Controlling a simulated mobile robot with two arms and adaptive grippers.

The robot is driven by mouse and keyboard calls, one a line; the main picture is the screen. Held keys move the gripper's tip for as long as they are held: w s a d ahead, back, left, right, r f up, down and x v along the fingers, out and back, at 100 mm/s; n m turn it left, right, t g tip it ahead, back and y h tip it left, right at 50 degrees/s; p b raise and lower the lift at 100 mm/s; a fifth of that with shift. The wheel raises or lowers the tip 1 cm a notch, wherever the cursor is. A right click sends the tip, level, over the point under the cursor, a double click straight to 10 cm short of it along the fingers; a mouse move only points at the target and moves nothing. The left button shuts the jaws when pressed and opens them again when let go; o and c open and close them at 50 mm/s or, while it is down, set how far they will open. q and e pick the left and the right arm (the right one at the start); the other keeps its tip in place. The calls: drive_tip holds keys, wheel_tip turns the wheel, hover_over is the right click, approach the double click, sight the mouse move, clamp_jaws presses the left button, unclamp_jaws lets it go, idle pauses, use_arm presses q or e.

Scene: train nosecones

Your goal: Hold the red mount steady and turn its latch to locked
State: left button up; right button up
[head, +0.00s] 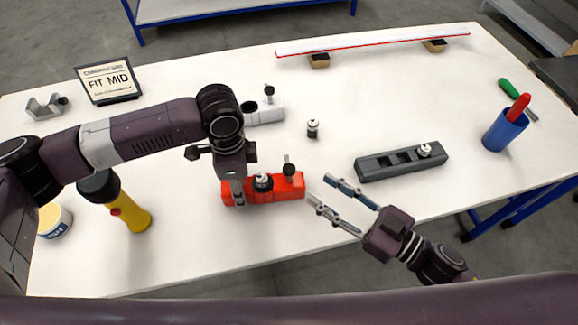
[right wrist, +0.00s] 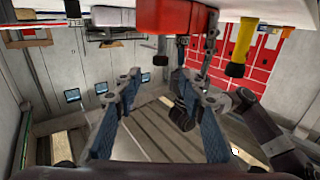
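The red mount (head: 275,194) lies on the white table in the middle of the head view. I cannot tell which way the latch is turned. My left gripper (head: 238,190) points down with its fingers closed on the mount's left end; its far finger is hidden. My right gripper (head: 320,188) is open and empty, just right of the mount and apart from it. In the right wrist view the mount (right wrist: 168,16) is beyond the open fingers (right wrist: 157,76).
A grey mount (head: 385,167) with a fitting lies to the right and a white mount (head: 267,112) behind. A loose fitting (head: 312,128) stands between them. The table in front of the red mount is clear.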

sight(294, 172)
drive_tip(key=x, duration=1)
drive_tip(key=shift+w+a, duration=0.1)
drive_tip(key=shift+a, duration=0.05)
clamp_jaws()
